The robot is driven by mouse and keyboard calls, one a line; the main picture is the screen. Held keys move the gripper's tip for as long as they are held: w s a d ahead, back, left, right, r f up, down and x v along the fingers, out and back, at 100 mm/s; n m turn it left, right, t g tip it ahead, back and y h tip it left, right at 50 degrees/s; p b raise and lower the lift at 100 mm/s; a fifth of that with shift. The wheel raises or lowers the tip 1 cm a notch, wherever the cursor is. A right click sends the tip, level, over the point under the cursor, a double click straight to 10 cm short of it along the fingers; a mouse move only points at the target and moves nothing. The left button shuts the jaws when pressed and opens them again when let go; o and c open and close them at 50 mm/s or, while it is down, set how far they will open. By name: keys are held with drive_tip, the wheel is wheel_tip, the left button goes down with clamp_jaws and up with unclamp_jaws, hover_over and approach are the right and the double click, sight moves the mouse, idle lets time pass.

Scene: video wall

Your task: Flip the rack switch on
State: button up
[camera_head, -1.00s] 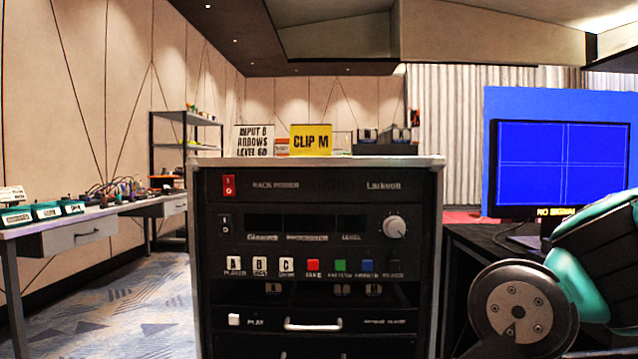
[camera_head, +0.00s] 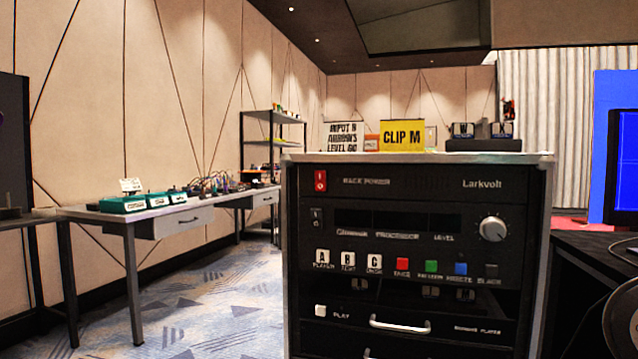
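The rack (camera_head: 420,290) is a black cabinet with a pale top, standing right of centre. The red rack switch (camera_head: 321,181) sits at the upper left of its front, beside the words RACK POWER. I cannot tell which way the rocker is tipped. A smaller dark switch (camera_head: 316,218) sits just below it. The displays (camera_head: 397,222) on the processor panel are dark. My gripper is not in view. A grey round part of my arm shows at the lower right edge, well apart from the rack.
A yellow CLIP M card (camera_head: 402,135) and a white INPUT card (camera_head: 343,136) stand on the rack. A knob (camera_head: 493,229) and several coloured buttons are on its front. A workbench (camera_head: 170,210) stands at left, with clear carpet (camera_head: 210,300) between. A dark table (camera_head: 600,250) is at right.

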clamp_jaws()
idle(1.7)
